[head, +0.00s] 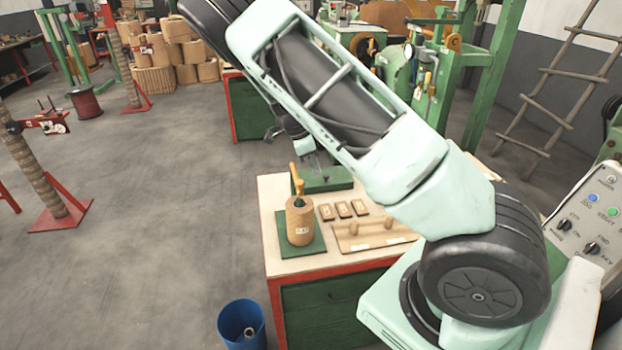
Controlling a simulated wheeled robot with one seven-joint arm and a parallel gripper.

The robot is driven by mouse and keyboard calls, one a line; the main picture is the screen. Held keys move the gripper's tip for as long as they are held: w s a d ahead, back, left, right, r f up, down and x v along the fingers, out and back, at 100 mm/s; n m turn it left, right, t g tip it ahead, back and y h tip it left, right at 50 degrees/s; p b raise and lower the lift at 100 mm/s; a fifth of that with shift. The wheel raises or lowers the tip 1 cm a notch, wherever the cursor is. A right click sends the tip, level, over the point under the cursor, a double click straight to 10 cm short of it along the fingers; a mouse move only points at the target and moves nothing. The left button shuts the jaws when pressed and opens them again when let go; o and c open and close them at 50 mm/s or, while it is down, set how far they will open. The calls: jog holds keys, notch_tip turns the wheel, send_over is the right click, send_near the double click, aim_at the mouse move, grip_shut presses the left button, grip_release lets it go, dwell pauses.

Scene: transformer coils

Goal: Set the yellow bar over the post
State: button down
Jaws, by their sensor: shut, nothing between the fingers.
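The yellow bar (296,179) is small in the head view and stands nearly upright above a tan cylindrical coil (300,228). A short green piece (299,201) shows at the coil's top, at the bar's lower end; it may be the post. I cannot tell whether the bar is around it or only touching it. The coil stands on a green square plate (288,246) at the table's left. My gripper (322,174) is shut and empty, to the right of the bar and apart from it in the picture, above a dark green block.
The table (273,215) also carries the green block (335,180), several small tan blocks (343,209) and a wooden board (355,240) with pegs. A blue bin (241,318) stands on the floor in front. The floor at left is largely clear.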

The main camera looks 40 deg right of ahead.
jog(key=b+v, duration=0.1)
jog(key=v, duration=0.6)
jog(key=shift+d+b, duration=0.15)
jog(key=shift+b, duration=0.2)
jog(key=shift+w, duration=0.1)
jog(key=s+a+f+n+y+b, duration=0.1)
jog(key=s+a+n, duration=0.2)
jog(key=a+n, duration=0.35)
jog(key=s+a+f+n+y+b, duration=0.1)
jog(key=s+a+n+y, duration=0.15)
jog(key=a, duration=0.65)
jog(key=s+a+f+n+b, duration=0.1)
jog(key=s+a+n+b, duration=0.1)
jog(key=s+a+n, duration=0.45)
jog(key=s+a+n+t+b, duration=0.1)
jog(key=s+a+n, duration=0.5)
jog(key=s+n, duration=0.2)
jog(key=s+a+n+t+b, duration=0.1)
jog(key=s+a+n, duration=0.6)
jog(key=s+n, duration=0.2)
jog(key=shift+s+r+b, duration=0.25)
jog(key=shift+s+b, duration=0.15)
